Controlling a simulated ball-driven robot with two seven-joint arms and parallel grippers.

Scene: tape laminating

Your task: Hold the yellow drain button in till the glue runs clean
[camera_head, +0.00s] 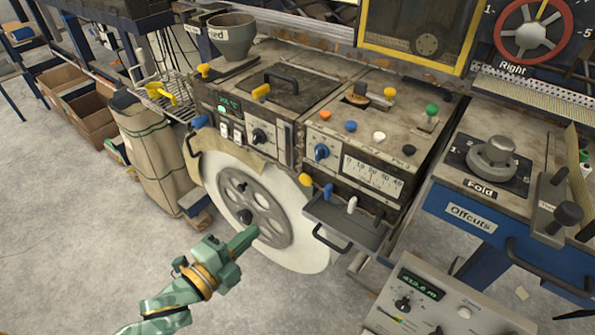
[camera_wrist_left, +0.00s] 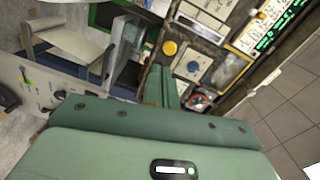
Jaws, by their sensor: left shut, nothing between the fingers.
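My left gripper (camera_head: 250,234) is shut and empty, in front of the large white roll (camera_head: 295,232). Its green fingers (camera_wrist_left: 161,86) lie together in the left wrist view. A round yellow button (camera_wrist_left: 170,47) sits on a grey plate just beyond the fingertips there, with a visible gap. In the head view a yellow knob (camera_head: 305,180) is at the left end of a row over a small dark tray (camera_head: 345,226), up and right of the gripper. I cannot tell whether it is that button. No running glue can be made out. My right gripper is not in view.
Other yellow parts are a knob (camera_head: 203,70) at the upper left and a knob (camera_head: 389,93) on the machine top. Blue (camera_head: 328,190) and white (camera_head: 352,204) knobs stand beside the lower yellow one. A grey control box (camera_head: 450,305) is at the lower right.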

